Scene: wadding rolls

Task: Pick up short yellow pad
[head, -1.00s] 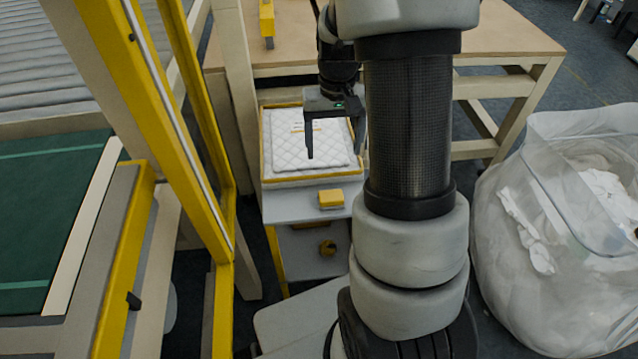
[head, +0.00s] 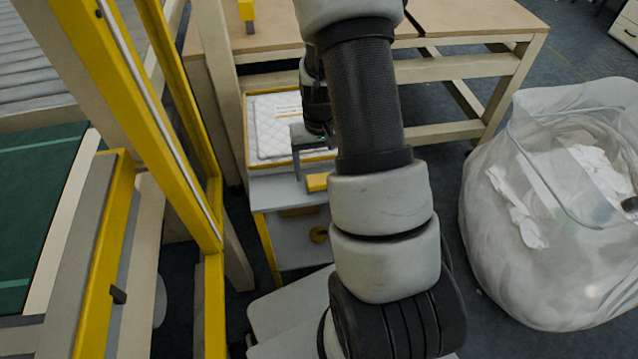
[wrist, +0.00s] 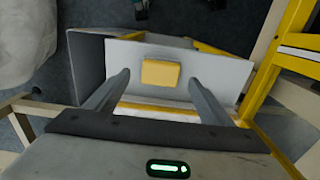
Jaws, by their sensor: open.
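The short yellow pad (wrist: 160,73) is a small yellow block lying on a light grey shelf (wrist: 210,75). In the head view the pad (head: 316,182) is partly hidden behind my arm. My gripper (wrist: 158,85) is open, and in the wrist view its two fingers are spread to the left and right of the pad, with nothing held. In the head view my gripper (head: 298,160) hangs over the front edge of the white quilted stack, close to the pad. I cannot tell its exact height above the shelf.
A yellow-edged tray (head: 248,130) with white quilted pads (head: 272,128) sits just behind the shelf. A yellow frame post (head: 165,110) stands at left. A clear bag of white scraps (head: 560,200) stands at right. A wooden table (head: 470,20) is behind.

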